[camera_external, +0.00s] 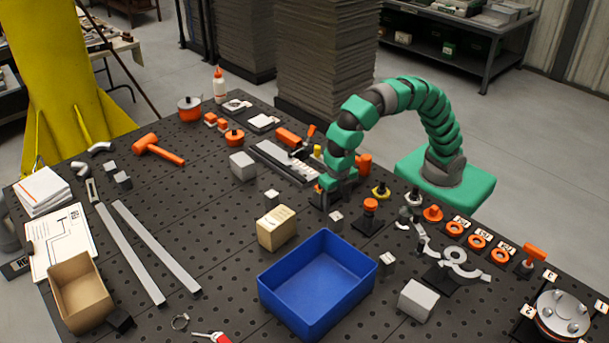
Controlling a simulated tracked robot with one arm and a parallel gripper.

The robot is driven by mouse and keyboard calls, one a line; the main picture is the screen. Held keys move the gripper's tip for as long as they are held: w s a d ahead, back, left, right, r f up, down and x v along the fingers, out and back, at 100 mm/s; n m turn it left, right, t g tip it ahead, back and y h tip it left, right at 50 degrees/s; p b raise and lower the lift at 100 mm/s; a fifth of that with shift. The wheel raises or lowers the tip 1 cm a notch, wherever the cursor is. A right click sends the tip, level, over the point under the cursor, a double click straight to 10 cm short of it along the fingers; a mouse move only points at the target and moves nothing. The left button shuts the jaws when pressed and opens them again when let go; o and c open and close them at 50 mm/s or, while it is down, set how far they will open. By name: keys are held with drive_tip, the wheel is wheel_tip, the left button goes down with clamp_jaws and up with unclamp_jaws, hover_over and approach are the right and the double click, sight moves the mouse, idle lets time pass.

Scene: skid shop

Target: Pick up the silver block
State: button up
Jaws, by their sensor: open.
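Several silver-grey blocks stand on the dark perforated table (215,215), and I cannot tell which one the task means. A larger one (243,166) is left of my gripper, and another larger one (418,300) is at the front right. Small ones include a cube (336,218) just below my gripper, a cube (271,197) to its left and a cube (387,262) beside the blue bin. My gripper (326,204) is open and points down, close above the table near the small cube. It appears to hold nothing. The fingertips are small and partly unclear.
A blue bin (262,290) and a tan box (276,228) stand in front of my gripper. A grey rail fixture with orange parts (283,160) is behind it. Orange knobs and rings (455,229) line the right side. The middle left table has clear room around two long bars (157,249).

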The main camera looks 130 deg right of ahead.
sight(336, 215)
wheel_tip(336, 215, down, 9)
drive_tip(key=shift+a+f+b, duration=0.1)
drive_tip(key=shift+f+b, duration=0.1)
drive_tip(key=shift+b, duration=0.2)
drive_tip(key=c, duration=1.2)
